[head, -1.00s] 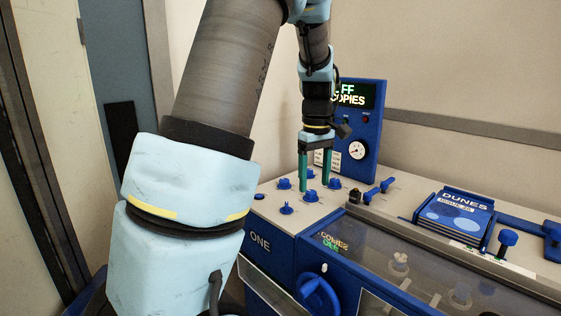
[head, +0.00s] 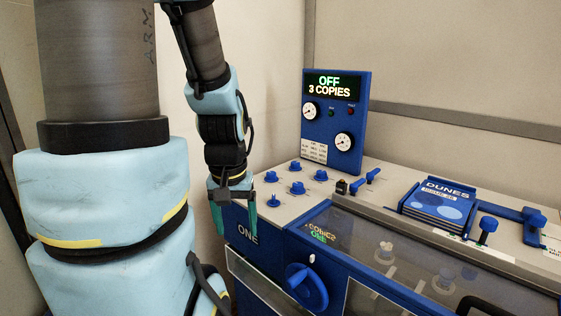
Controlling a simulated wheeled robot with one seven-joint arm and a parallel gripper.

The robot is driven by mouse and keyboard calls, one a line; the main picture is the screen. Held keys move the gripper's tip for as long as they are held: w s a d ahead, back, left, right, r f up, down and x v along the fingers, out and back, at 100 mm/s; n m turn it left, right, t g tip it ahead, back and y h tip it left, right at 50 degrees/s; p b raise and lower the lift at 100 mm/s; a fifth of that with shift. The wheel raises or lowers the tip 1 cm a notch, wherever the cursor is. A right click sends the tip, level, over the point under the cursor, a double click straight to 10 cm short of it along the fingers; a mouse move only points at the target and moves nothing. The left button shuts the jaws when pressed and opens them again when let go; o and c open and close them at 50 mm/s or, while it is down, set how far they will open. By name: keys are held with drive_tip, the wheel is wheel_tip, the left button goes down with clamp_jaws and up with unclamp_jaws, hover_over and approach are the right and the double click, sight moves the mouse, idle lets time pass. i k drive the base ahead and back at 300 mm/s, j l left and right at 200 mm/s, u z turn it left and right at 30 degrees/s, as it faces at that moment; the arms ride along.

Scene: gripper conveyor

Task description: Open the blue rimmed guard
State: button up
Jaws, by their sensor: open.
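The blue rimmed guard (head: 350,238) is a clear panel in a blue frame along the front top of the blue and cream machine. It lies closed, with pale round parts visible beneath it. A black handle (head: 484,305) shows at its lower right, cut off by the picture's bottom edge. My gripper (head: 236,231) has two green fingers pointing down, apart and with nothing between them. It is at the machine's left end, beside the small blue knobs and well left of the guard, not touching it.
Several blue knobs (head: 297,188) stand on the left of the cream top. A display panel (head: 335,120) reads "OFF 3 COPIES". A big blue rotary knob (head: 306,287) juts from the front. A stack of blue "DUNES" booklets (head: 438,205) lies behind the guard.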

sight(465, 304)
drive_tip(key=k+z, duration=0.15)
drive_tip(key=z, duration=0.55)
